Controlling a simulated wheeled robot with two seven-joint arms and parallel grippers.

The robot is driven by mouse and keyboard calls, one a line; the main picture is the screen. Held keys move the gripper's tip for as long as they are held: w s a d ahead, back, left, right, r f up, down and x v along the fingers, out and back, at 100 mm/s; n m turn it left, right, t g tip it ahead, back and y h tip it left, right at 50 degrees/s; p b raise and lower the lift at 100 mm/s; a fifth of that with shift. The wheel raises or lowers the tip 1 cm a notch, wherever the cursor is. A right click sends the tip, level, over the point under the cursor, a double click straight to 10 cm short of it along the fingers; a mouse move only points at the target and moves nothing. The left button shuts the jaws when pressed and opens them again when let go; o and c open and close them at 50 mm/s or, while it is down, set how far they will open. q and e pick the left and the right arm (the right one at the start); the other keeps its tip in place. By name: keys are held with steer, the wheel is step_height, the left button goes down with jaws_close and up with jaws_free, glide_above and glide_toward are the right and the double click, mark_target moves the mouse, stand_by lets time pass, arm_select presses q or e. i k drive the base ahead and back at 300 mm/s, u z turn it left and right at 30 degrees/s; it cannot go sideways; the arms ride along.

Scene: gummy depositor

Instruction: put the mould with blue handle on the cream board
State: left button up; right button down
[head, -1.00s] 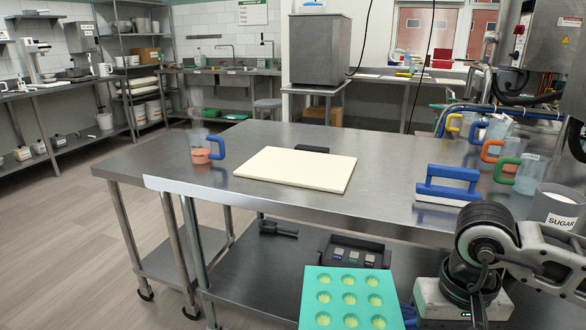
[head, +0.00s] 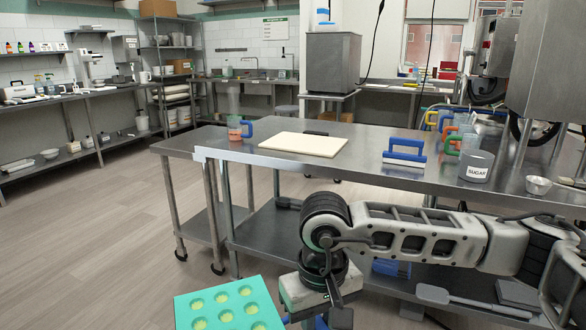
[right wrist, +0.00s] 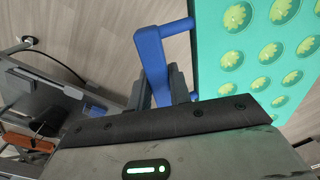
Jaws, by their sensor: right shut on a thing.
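The mould (head: 228,306) is a teal tray with round cavities holding yellow-green fill. It hangs in the air in front of the table, at the bottom of the head view. In the right wrist view the mould (right wrist: 259,50) is at upper right, and its blue handle (right wrist: 152,62) lies between my fingers. My right gripper (right wrist: 165,88) is shut on that handle. In the head view my right gripper (head: 312,312) is at the bottom, partly cut off. My left gripper is not in view.
The steel table (head: 370,162) carries a cup with a blue handle (head: 236,129) left of the board. A blue-handled scraper (head: 404,154), a sugar tub (head: 477,166) and several coloured-handled jugs stand to the right. A dark object (head: 316,133) lies behind the board.

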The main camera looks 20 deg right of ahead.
mark_target(304, 144)
steer(key=z, duration=0.7)
steer(key=i, duration=0.65)
steer(key=z, duration=0.55)
steer(key=i, duration=0.75)
steer(key=u, duration=0.35)
